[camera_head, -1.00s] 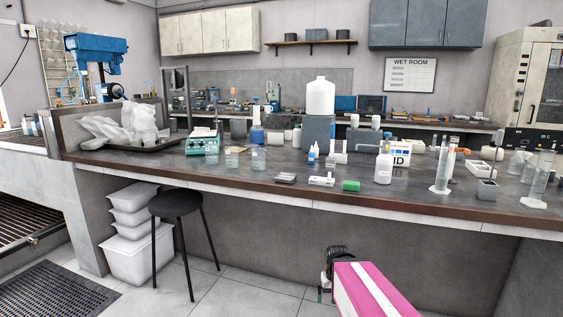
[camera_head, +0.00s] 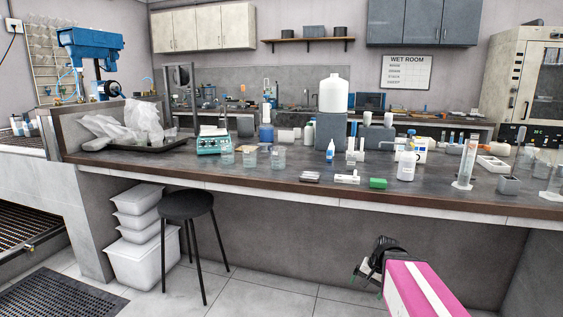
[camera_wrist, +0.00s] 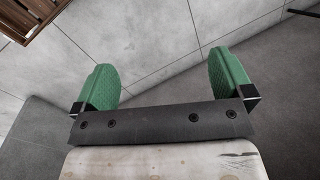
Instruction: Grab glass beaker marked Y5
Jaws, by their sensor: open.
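Three small clear glass beakers stand upright on the bench: a left beaker (camera_head: 227,155), a middle beaker (camera_head: 249,157) and a right beaker (camera_head: 278,159). They are right of the teal scale, near the bench's front half. Their markings are too small to read, so I cannot tell which is Y5. My gripper (camera_head: 364,273) is low in front of the bench, below its top and well to the right of the beakers.
The bench top (camera_head: 235,178) has bare room in front of the beakers. A black stool (camera_head: 187,206) stands below its front edge at left, beside stacked white tubs (camera_head: 140,230). A teal scale (camera_head: 211,143), a white bottle (camera_head: 406,165) and a green block (camera_head: 378,183) share the bench.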

